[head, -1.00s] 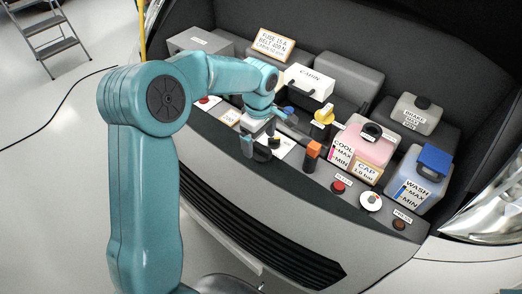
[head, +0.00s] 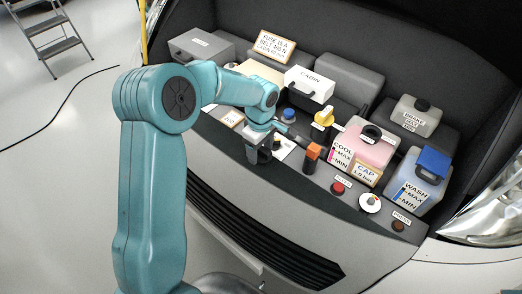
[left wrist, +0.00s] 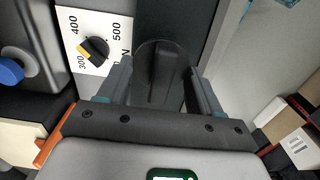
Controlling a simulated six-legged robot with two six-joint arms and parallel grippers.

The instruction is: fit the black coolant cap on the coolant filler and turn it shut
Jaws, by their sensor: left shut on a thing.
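My left gripper (head: 262,156) is at the front ledge of the service bay, left of the orange-topped post. In the left wrist view its two fingers (left wrist: 158,85) are shut on a black round thing with a raised grip ridge, which looks like the black coolant cap (left wrist: 158,70). The pink coolant tank (head: 377,152), marked COOL MAX MIN, stands to the right, apart from the gripper. A dark ring shows at its filler (head: 371,133); its detail is too small to tell. A CAP 1.0 bar card (head: 365,172) is on its front. My right gripper is not in view.
A dial card (left wrist: 93,42) marked 300, 400, 500 lies beside the gripper. An orange-topped post (head: 312,155) and a yellow cap (head: 323,117) stand between gripper and tank. The blue-capped washer tank (head: 418,185) is at right; a red button (head: 338,187) sits on the ledge.

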